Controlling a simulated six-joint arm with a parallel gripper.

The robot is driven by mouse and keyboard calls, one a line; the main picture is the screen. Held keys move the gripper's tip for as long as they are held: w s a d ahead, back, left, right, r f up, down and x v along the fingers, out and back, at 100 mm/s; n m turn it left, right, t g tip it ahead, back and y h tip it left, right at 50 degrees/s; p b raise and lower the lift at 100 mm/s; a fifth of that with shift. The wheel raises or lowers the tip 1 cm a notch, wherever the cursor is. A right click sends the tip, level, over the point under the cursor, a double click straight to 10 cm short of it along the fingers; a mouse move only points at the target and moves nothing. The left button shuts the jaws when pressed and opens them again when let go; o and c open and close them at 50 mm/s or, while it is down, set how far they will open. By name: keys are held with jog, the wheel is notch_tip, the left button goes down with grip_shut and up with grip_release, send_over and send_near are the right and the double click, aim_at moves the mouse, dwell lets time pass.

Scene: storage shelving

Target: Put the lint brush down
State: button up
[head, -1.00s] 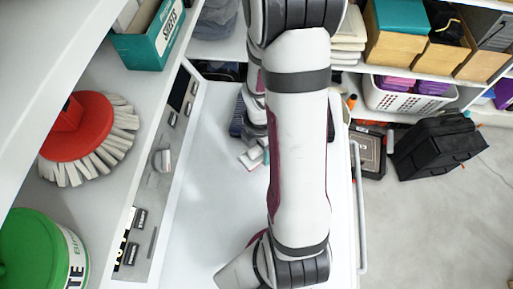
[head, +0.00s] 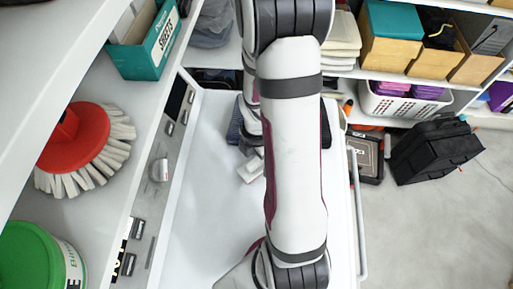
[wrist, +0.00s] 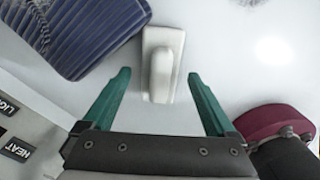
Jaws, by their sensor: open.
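A small white object with a raised rounded grip, which I take to be the lint brush (wrist: 163,62), lies on the white surface in the wrist view. A white piece that looks like it shows beside my arm in the head view (head: 251,168). My gripper (wrist: 158,76) has its two green fingers spread wide. The near end of the white object lies between the fingertips in the picture, with a visible gap on each side. Nothing is held. In the head view my arm hides the gripper.
A dark blue ribbed object (wrist: 80,35) lies close by at the upper left. A panel with labelled switches (head: 150,185) borders the white surface (head: 205,190). A red brush with white bristles (head: 75,137) and a green tub (head: 35,255) stand on the left shelf. The lower white surface is clear.

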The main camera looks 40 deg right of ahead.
aim_at(256, 160)
notch_tip(256, 160, up, 9)
jog(key=shift+f, duration=0.15)
jog(key=shift+r, duration=0.5)
jog(key=s+a+r+m+y, duration=0.1)
jog(key=s+a+r+m, duration=0.3)
jog(key=a+m, duration=0.4)
jog(key=s+a+r+m, duration=0.5)
jog(key=s+a+m, duration=0.2)
jog(key=m, duration=0.8)
jog(key=shift+a+r+m+y, duration=0.2)
jog(key=shift+a+m+y, duration=0.15)
jog(key=shift+a, duration=0.7)
jog(key=shift+o, duration=0.6)
jog(key=shift+s, duration=0.1)
